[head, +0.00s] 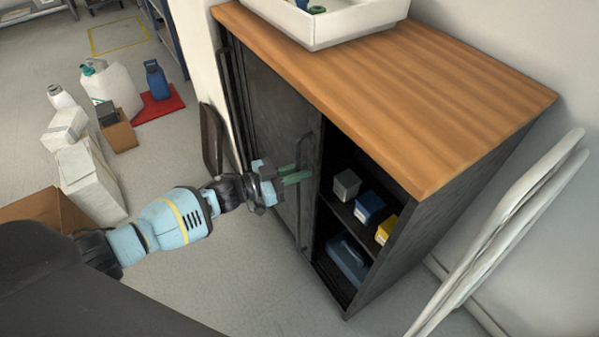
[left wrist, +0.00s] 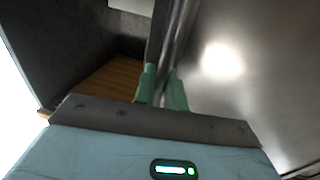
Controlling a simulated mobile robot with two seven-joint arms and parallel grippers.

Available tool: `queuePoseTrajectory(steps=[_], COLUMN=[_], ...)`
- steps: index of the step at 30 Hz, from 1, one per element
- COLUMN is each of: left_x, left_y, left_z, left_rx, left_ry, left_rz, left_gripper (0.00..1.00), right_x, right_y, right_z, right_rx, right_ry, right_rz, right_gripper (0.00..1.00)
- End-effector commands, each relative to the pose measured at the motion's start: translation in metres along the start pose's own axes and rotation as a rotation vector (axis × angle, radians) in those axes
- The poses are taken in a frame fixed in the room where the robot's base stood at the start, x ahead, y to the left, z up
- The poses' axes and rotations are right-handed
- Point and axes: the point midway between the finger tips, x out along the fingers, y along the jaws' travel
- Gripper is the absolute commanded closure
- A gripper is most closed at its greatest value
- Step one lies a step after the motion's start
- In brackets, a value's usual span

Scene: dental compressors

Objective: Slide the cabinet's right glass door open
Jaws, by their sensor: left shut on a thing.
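The cabinet (head: 455,215) is dark with a wooden top. Its right door (head: 312,200) is a dark panel standing toward the left, and the right part of the front is open onto the shelves. My left gripper (head: 299,174) is at this door, its green fingers shut on the upright bar handle (head: 302,145). The left wrist view shows the handle (left wrist: 178,35) between the green fingertips (left wrist: 162,88), beside the shiny door panel (left wrist: 235,75). The far end of the grip is partly hidden by the fingers. My right gripper is not in view.
Inside the opening are a grey box (head: 346,184), a blue box (head: 369,207), a yellow box (head: 386,230) and a blue case (head: 349,260). A white tray (head: 340,30) sits on top. White rails (head: 500,230) stand at right; cartons (head: 90,175) and jugs (head: 112,88) at left.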

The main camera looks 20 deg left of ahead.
Motion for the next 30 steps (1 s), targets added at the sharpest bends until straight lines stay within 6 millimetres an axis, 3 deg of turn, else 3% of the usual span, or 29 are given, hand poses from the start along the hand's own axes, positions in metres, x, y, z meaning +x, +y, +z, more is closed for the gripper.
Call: queuePoseTrajectory(steps=[2,13,24,30], left_x=[0.000,-0.006,-0.061,-0.076], left_y=[0.000,0.000,0.000,0.000], left_z=[0.000,0.000,0.000,0.000], left_rx=[0.000,0.001,-0.001,0.001], left_ry=[0.000,-0.002,-0.003,0.000], left_rz=[-0.001,-0.001,-0.001,0.000], left_gripper=[0.83,0.83,0.83,0.83], right_x=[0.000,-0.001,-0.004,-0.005], right_y=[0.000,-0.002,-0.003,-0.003], right_z=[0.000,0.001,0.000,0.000], right_rx=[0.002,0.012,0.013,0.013], right_ry=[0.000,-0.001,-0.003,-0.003], right_rz=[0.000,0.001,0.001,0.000], right_gripper=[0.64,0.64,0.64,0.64])
